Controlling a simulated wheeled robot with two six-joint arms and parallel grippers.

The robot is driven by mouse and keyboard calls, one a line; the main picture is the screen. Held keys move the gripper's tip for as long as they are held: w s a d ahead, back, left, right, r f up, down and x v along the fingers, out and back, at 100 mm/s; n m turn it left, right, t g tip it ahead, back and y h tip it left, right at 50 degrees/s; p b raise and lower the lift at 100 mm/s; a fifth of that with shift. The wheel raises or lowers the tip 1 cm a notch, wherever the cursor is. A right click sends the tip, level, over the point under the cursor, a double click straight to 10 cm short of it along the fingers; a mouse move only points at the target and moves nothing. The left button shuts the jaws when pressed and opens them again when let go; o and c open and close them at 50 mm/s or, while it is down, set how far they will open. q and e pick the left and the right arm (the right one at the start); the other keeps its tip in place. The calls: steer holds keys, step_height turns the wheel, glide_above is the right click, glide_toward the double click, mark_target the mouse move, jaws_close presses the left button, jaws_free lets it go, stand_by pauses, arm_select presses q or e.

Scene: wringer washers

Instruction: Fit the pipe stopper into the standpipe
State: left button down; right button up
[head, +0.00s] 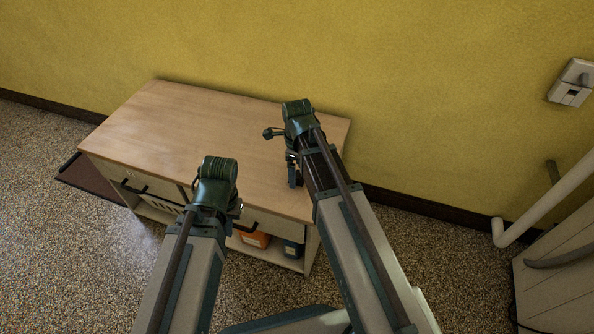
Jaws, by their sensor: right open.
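I cannot make out the pipe stopper in the head view. A white pipe (548,203) with an elbow at its lower end stands at the right by the wall; I cannot tell whether it is the standpipe. My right gripper (281,157) is open, with its fingers apart above the right part of the wooden cabinet top, and I see nothing between them. My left gripper (238,209) is mostly hidden behind its own wrist, near the cabinet's front edge. Whether it is open or holds anything is hidden.
The wooden cabinet (180,125) stands against the yellow wall, its visible top bare. An orange item (256,239) and a dark item (292,249) sit on its lower shelf. A brown panel (92,180) juts out at its left. A pale slatted object (560,290) stands at lower right.

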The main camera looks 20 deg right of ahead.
mark_target(297, 174)
step_height(297, 174, up, 11)
steer(key=p, duration=1)
steer(key=shift+f, duration=0.15)
